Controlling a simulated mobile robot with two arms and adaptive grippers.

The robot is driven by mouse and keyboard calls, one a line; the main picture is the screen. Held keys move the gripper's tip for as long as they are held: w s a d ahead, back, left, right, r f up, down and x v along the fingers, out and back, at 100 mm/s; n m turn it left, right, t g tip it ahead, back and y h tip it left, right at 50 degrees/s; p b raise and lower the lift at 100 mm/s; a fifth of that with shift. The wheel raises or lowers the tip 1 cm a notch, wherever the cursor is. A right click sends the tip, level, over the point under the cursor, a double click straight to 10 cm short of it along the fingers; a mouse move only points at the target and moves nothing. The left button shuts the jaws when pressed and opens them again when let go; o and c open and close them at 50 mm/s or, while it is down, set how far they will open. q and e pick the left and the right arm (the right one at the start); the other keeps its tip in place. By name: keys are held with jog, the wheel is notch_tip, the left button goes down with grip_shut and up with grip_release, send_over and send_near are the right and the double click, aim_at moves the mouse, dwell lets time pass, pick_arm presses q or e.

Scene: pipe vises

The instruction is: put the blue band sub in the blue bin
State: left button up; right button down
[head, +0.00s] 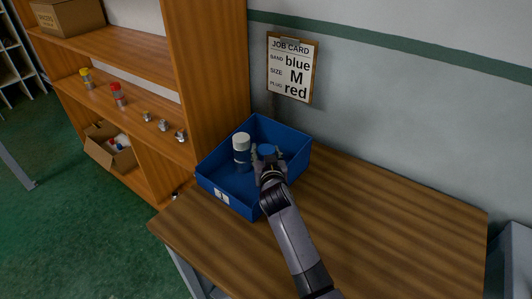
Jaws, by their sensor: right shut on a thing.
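The blue bin (212,188) is an open tray with a white label on its front, standing at the left end of the wooden table. My right gripper (267,156) is over the right part of the bin. It is shut on a small blue piece (266,149), which may be the blue band sub; the fingers hide most of it. I cannot tell whether it touches the bin floor. A white-capped cylinder with a dark blue body (242,151) stands upright inside the bin, left of the gripper. My left gripper is not in view.
A job card (292,68) on the wall reads band blue, size M, plug red. A wooden shelf (130,60) at left holds yellow and red-topped cylinders, several small metal fittings and boxes. The table's right side (400,220) is clear.

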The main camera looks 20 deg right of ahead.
jog(key=shift+r, duration=0.2)
jog(key=shift+f, duration=0.2)
jog(key=c, duration=0.9)
grip_release()
jog(key=shift+o, duration=0.2)
jog(key=shift+r, duration=0.15)
